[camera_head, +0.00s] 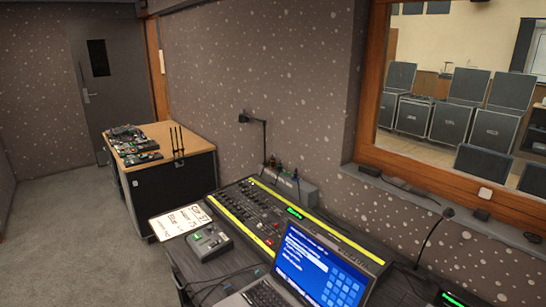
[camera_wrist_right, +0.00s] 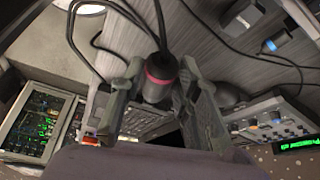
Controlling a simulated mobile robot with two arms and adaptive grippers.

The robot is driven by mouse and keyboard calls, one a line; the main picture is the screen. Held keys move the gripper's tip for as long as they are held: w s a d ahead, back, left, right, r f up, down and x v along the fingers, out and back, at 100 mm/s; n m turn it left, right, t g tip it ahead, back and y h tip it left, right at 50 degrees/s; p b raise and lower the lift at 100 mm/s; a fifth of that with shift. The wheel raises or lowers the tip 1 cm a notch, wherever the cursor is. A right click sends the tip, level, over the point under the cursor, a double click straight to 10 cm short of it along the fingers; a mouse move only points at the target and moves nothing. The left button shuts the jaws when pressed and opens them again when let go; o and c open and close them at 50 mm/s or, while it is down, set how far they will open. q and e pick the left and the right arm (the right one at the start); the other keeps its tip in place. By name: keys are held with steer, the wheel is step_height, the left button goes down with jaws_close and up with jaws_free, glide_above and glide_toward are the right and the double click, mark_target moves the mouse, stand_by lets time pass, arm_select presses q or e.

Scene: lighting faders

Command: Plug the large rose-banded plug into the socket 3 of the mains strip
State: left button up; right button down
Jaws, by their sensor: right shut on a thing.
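The plug's lower end is hidden between the fingers and the wrist. In the head view neither gripper shows. I cannot pick out the mains strip or its socket 3 with certainty in either view.
A blue-banded plug (camera_wrist_right: 272,45) lies on the grey wood surface, with loose black cables around. In the head view, the desk carries a lighting console (camera_head: 262,224), a laptop (camera_head: 318,268), a small fader box (camera_head: 210,243) and a gooseneck microphone (camera_head: 436,228). A grey box (camera_head: 292,186) stands behind the console.

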arm_select(q)
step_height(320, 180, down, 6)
steer(key=b, duration=0.5)
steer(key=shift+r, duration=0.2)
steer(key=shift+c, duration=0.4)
arm_select(e)
steer(key=w+d+r+n+t+y, duration=0.2)
steer(key=r+n+t, duration=0.1)
steer(key=r+n, duration=0.8)
steer(key=w+d+r+n+t+y, duration=0.1)
steer(key=w+d+r+n+t, duration=0.1)
steer(key=r+n, duration=0.9)
steer(key=d+n+t, duration=0.1)
steer(key=n+t, duration=0.1)
steer(key=n, duration=0.1)
steer(key=shift+d+y, duration=0.15)
steer(key=shift+y, duration=0.25)
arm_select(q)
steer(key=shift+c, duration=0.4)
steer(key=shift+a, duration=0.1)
